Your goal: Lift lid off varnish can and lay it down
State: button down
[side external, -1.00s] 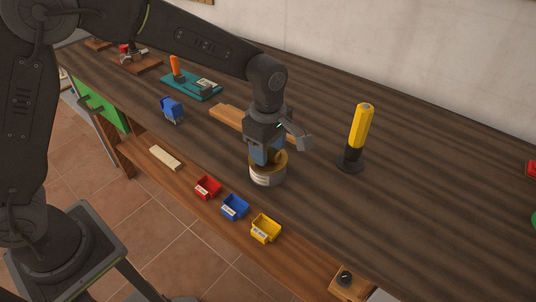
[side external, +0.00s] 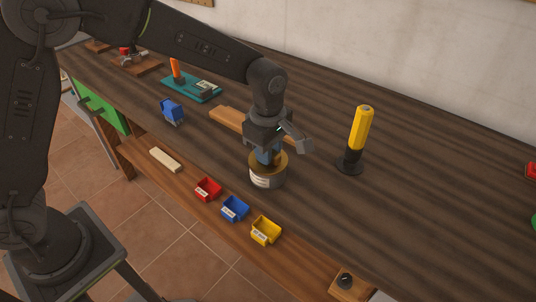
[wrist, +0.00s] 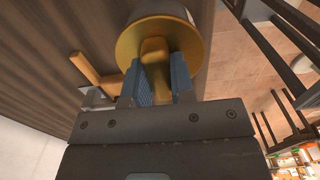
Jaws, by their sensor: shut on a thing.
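The varnish can (side external: 266,182) stands upright on the workbench, with a pale label on its side. Its round brass-coloured lid (side external: 253,163) is on top; I cannot tell whether any gap lies beneath it. In the wrist view, the lid (wrist: 194,48) shows as a gold disc with a raised knob (wrist: 155,50) in the middle. My gripper (side external: 270,158) points down over the can, its blue-padded fingers shut on the knob. The gripper also shows in the wrist view (wrist: 155,78), with one finger on each side of the knob.
Red (side external: 207,189), blue (side external: 234,208) and yellow (side external: 265,230) bins line the front ledge. A wooden board (side external: 228,117) lies behind the can. A yellow-and-black upright tool (side external: 358,135) stands to the right.

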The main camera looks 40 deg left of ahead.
jog(key=shift+r, duration=0.6)
jog(key=r, duration=0.1)
jog(key=a+r, duration=0.1)
jog(key=r, duration=0.1)
jog(key=shift+r, duration=0.3)
jog(key=s+a+r, duration=0.2)
jog(key=a+r, duration=0.4)
jog(key=a, duration=0.5)
jog(key=s+a+f, duration=0.2)
jog(key=a, duration=0.5)
jog(key=s+a+f, duration=0.2)
jog(key=a, duration=0.4)
send_over(218, 151)
notch_tip(218, 151, down, 7)
jog(key=shift+a+r, duration=0.1)
jog(key=shift+f, duration=2.1)
jog(key=shift+f, duration=0.1)
